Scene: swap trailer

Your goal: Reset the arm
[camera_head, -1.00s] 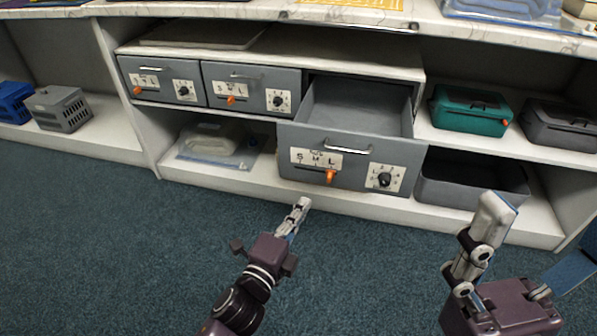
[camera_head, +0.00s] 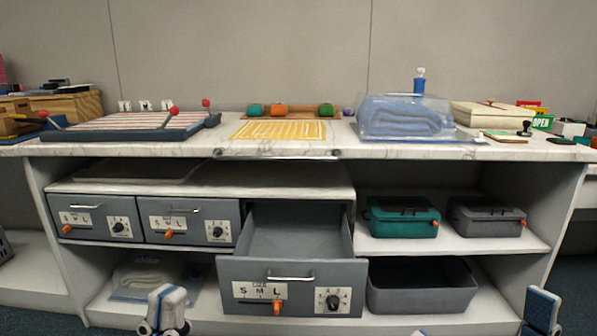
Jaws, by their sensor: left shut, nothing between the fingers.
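My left gripper (camera_head: 165,310) shows at the bottom edge, left of centre, in front of the lower shelf. Its fingers are shut and empty, and the rest of the arm is out of frame. My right gripper (camera_head: 541,308) shows only in part at the bottom right edge, in front of the cabinet's right end. I cannot tell whether its fingers are open or shut. Both grippers are apart from the grey drawer (camera_head: 245,269), which is pulled out, empty, between them.
Two shut grey drawers (camera_head: 82,207) are left of the open one. A teal box (camera_head: 402,222), a grey box (camera_head: 486,221) and an open bin (camera_head: 425,296) sit at right. The marble counter (camera_head: 370,149) holds folded cloth and other items.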

